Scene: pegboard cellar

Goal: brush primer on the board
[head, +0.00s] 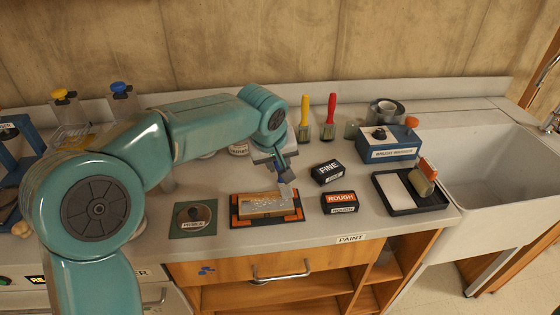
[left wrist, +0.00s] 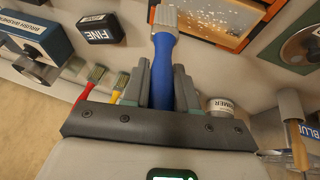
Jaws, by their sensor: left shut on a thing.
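My left gripper (head: 279,166) is shut on a brush with a blue handle (left wrist: 162,75). The brush's pale bristles (head: 286,193) point down at the right end of the board (head: 260,204); I cannot tell whether they touch it. The wooden board lies in a black tray with orange corners (head: 236,221) and shows pale specks, also in the left wrist view (left wrist: 212,20). A round open dish labelled PRIMER (head: 195,216) sits on a green mat left of the board. My right gripper is in neither view.
Black FINE (head: 327,172) and ROUGH (head: 339,202) blocks lie right of the board. Beyond are a blue brush washer (head: 390,149), a black paint tray (head: 408,205) and a sink (head: 490,175). Yellow (head: 305,110) and red (head: 331,110) brushes stand at the back.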

